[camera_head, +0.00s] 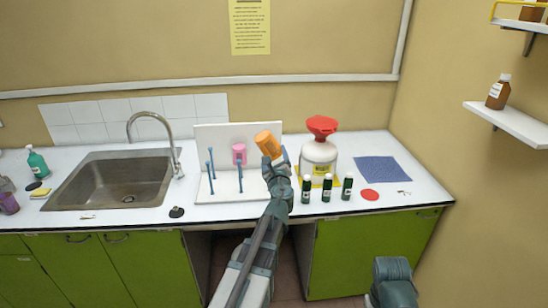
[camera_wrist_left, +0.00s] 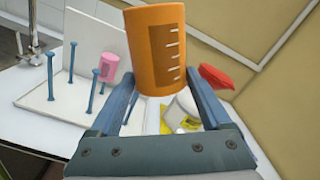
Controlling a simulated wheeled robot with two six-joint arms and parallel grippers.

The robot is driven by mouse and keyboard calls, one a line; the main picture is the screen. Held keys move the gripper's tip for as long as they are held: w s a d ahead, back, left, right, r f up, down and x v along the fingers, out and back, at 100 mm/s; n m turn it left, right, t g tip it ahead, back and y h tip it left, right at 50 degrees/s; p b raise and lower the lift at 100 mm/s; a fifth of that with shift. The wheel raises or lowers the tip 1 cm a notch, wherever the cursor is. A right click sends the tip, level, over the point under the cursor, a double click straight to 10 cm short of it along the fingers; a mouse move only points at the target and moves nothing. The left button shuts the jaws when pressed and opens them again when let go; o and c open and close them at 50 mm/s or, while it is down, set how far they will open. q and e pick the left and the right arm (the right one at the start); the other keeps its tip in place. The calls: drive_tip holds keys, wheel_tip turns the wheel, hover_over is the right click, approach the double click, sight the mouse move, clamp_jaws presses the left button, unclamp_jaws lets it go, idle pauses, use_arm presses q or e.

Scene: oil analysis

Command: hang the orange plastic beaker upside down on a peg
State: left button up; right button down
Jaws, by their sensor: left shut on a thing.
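The orange plastic beaker (camera_head: 267,143) is held between the fingers of my left gripper (camera_head: 276,161), above the right end of the white peg rack (camera_head: 225,186). It looks tilted in the head view. The beaker fills the top middle of the left wrist view (camera_wrist_left: 156,45), with white graduation marks on its side; I cannot tell which end is open. Blue pegs (camera_head: 211,165) stand on the rack, also seen left of the beaker in the wrist view (camera_wrist_left: 98,98). A pink beaker (camera_head: 239,153) hangs at a back peg.
A white jug (camera_head: 318,157) with a red funnel (camera_head: 321,125) stands right of my left gripper. Several small dark bottles (camera_head: 327,188) stand in front of it. A sink (camera_head: 120,182) with a faucet (camera_head: 152,118) lies left of the rack. A blue mat (camera_head: 382,169) lies at right.

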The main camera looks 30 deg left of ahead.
use_arm(q)
drive_tip(key=m, duration=0.6)
idle(0.3)
wheel_tip(320, 180, down, 9)
drive_tip(key=b, duration=0.9)
drive_tip(key=shift+w+a, duration=0.1)
drive_tip(key=x, duration=1.6)
drive_tip(key=shift+w+a, duration=0.25)
drive_tip(key=shift+w, duration=0.05)
